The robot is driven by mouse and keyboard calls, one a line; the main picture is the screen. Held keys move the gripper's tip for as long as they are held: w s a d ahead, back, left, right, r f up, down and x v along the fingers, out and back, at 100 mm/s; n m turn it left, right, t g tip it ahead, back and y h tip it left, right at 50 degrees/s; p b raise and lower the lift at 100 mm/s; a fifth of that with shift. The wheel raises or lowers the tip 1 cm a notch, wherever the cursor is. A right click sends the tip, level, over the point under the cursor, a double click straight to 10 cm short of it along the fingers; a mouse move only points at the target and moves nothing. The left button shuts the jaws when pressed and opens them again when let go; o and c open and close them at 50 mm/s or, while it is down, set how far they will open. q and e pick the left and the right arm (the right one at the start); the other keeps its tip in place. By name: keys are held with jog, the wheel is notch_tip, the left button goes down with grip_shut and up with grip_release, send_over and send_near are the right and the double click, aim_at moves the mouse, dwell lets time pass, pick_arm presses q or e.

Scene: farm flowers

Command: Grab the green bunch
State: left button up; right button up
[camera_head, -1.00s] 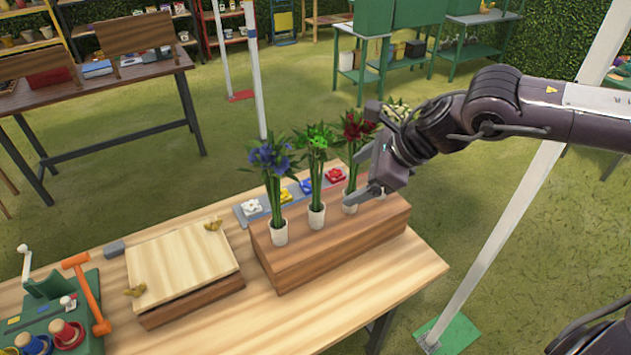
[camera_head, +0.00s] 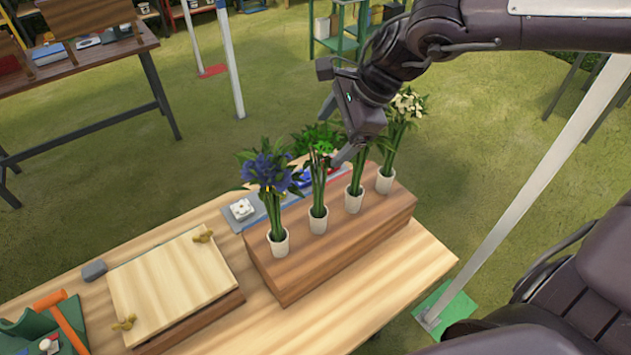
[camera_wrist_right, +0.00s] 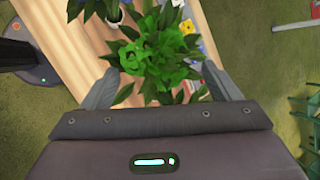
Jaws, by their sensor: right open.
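The green bunch (camera_head: 317,139) stands upright in the second white pot from the left (camera_head: 318,220) on a wooden block. In the wrist view the green bunch (camera_wrist_right: 158,60) fills the space between the fingers. My right gripper (camera_head: 335,132) is open, with its fingers on either side of the bunch near the blooms. The wrist view also shows the open right gripper (camera_wrist_right: 161,67) with a finger left and right of the leaves. I cannot tell whether the fingers touch it. My left gripper is not in view.
A blue bunch (camera_head: 268,172) stands just left of the green one. A white bunch (camera_head: 404,105) is at the right end of the wooden block (camera_head: 330,250). The red bunch's blooms are hidden behind my gripper. A wooden board (camera_head: 170,280) lies left on the table.

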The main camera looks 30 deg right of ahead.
aim_at(319, 153)
jog(key=shift+a+f, duration=0.2)
jog(key=shift+f, duration=0.15)
jog(key=shift+a+f+p, duration=0.1)
jog(key=shift+f+p, duration=0.1)
jog(key=shift+p, duration=0.15)
jog(key=p+x, duration=0.2)
jog(key=x, duration=0.1)
jog(key=shift+a+f, duration=0.25)
jog(key=shift+a, duration=0.1)
jog(key=shift+f+p, duration=0.3)
jog(key=shift+w+a+f, duration=0.15)
jog(key=shift+f, duration=0.1)
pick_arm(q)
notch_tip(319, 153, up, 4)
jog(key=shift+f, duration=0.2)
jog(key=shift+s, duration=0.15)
pick_arm(e)
jog(key=shift+c, duration=0.6)
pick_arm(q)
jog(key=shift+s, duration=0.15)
pick_arm(e)
jog(key=c, duration=1.3)
